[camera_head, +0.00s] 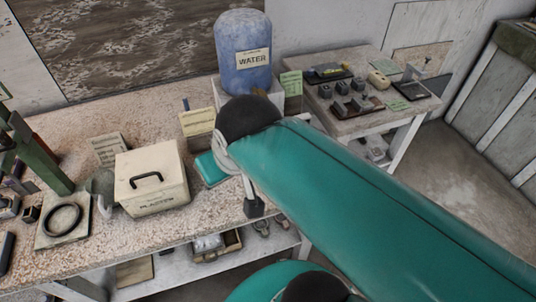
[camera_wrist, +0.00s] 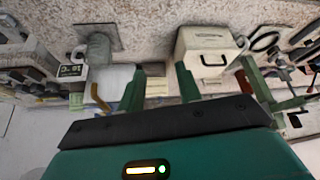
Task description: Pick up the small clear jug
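In the wrist view, a greyish jug-shaped vessel (camera_wrist: 97,48) stands on a dark square at the upper left. I cannot tell surely whether it is the small clear jug. In the head view, a pale, rounded, partly see-through shape (camera_head: 103,184) stands left of the plaster box. My gripper (camera_wrist: 160,86) shows as two green fingers with a gap between them, apart and empty above the bench. The vessel on the dark square is left of the fingers in the wrist view. My green arm hides part of the bench in the head view.
A plaster box (camera_head: 152,182) with a black handle stands on the speckled bench. A blue water container (camera_head: 243,50) stands at the back. A black ring (camera_head: 63,220) lies on a plate at left. A side table (camera_head: 345,122) holds several small blocks.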

